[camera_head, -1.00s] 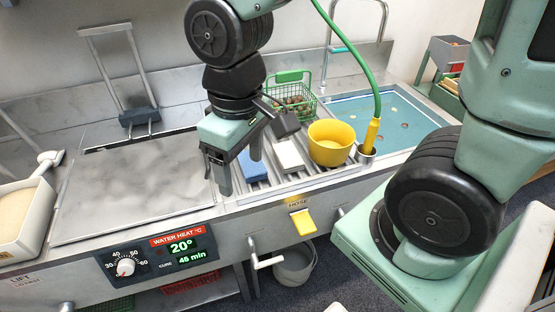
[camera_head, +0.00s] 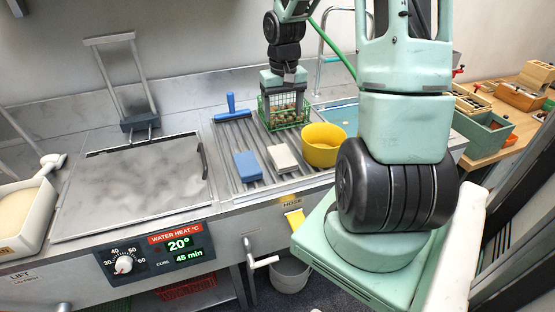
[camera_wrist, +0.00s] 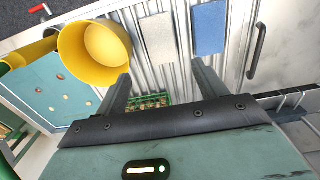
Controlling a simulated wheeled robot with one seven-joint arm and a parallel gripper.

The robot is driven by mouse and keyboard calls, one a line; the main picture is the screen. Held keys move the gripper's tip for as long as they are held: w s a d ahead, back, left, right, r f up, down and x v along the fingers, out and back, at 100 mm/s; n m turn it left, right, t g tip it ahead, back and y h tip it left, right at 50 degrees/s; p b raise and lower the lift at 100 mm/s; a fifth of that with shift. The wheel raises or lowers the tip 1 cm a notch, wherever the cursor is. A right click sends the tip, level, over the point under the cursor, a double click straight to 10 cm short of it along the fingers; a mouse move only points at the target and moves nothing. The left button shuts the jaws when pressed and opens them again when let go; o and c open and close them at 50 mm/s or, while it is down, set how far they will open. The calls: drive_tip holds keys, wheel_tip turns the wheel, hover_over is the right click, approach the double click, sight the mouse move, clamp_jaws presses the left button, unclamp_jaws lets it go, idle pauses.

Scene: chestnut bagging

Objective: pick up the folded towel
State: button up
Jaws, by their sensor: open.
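A pale cream-white flat block (camera_head: 281,157) lies on the ribbed drainer; it looks like the folded towel. It also shows in the wrist view (camera_wrist: 157,38). A similar blue block (camera_head: 247,166) lies beside it on the left, and in the wrist view on the right (camera_wrist: 209,28). I cannot tell for sure from the texture which is cloth. My gripper (camera_head: 284,98) is at the back of the drainer, over the green wire basket, behind both blocks and touching neither. The wrist view shows its two fingers (camera_wrist: 160,74) spread apart with nothing gripped.
The green wire basket (camera_head: 284,118) holds brown chestnuts. A yellow bowl (camera_head: 322,147) stands right of the pale block. The covered tank (camera_head: 130,185) is left; a blue water basin (camera_head: 343,115) is right.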

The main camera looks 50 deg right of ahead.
hover_over(283, 156)
wheel_tip(283, 156, down, 10)
drive_tip(key=shift+a+f+p, duration=0.15)
drive_tip(key=shift+f+p, duration=0.1)
drive_tip(key=shift+p, duration=0.05)
drive_tip(key=shift+f+p, duration=0.5)
drive_tip(key=shift+f, duration=2.25)
drive_tip(key=c, duration=0.8)
drive_tip(key=shift+r, duration=0.1)
drive_tip(key=shift+c, duration=0.2)
wheel_tip(283, 156, up, 10)
drive_tip(key=shift+b, duration=0.3)
drive_tip(key=shift+o, duration=1.4)
drive_tip(key=shift+c, duration=0.5)
